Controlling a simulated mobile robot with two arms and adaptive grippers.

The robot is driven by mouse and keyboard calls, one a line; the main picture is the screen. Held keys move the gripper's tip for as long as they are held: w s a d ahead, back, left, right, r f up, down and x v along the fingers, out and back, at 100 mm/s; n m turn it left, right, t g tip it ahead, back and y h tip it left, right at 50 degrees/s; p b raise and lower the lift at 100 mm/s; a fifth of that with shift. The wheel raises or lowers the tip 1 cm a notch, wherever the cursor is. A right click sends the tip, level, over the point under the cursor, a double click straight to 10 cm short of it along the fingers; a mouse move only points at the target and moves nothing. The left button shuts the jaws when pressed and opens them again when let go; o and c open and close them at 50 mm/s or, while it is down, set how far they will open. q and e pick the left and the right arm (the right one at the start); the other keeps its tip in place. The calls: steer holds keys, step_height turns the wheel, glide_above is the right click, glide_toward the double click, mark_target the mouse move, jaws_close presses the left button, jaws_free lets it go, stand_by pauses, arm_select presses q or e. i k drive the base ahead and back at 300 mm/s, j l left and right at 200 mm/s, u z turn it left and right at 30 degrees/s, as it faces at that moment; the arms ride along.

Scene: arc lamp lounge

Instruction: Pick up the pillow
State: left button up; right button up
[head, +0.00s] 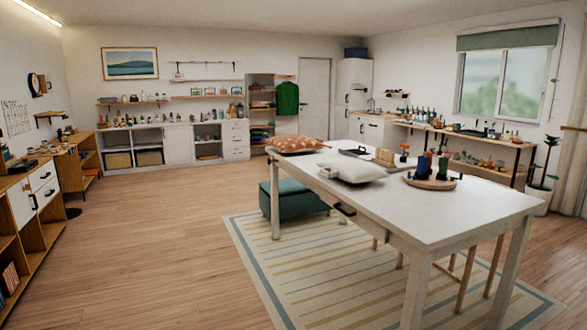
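Two pillows lie on the long white table (440,220) at the right of the head view. An orange-red patterned pillow (296,144) lies at the table's far left end. A white or cream pillow (352,169) lies nearer, around the middle of the table. Both lie flat and seem to rest on the tabletop. Neither of my grippers shows in this view, so I cannot see whether they are open or shut.
A round wooden board (432,181) with dark and colored items stands right of the cream pillow. A dark tray (354,152) lies behind it. Wooden floor (150,240) is clear at left.

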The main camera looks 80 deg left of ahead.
mark_target(354, 171)
steer(key=u, duration=2.45)
steer(key=i+j+z, duration=0.25)
steer(key=i, duration=0.35)
steer(key=i+j+z, duration=0.2)
steer(key=i+j, duration=0.25)
steer(key=i, duration=0.1)
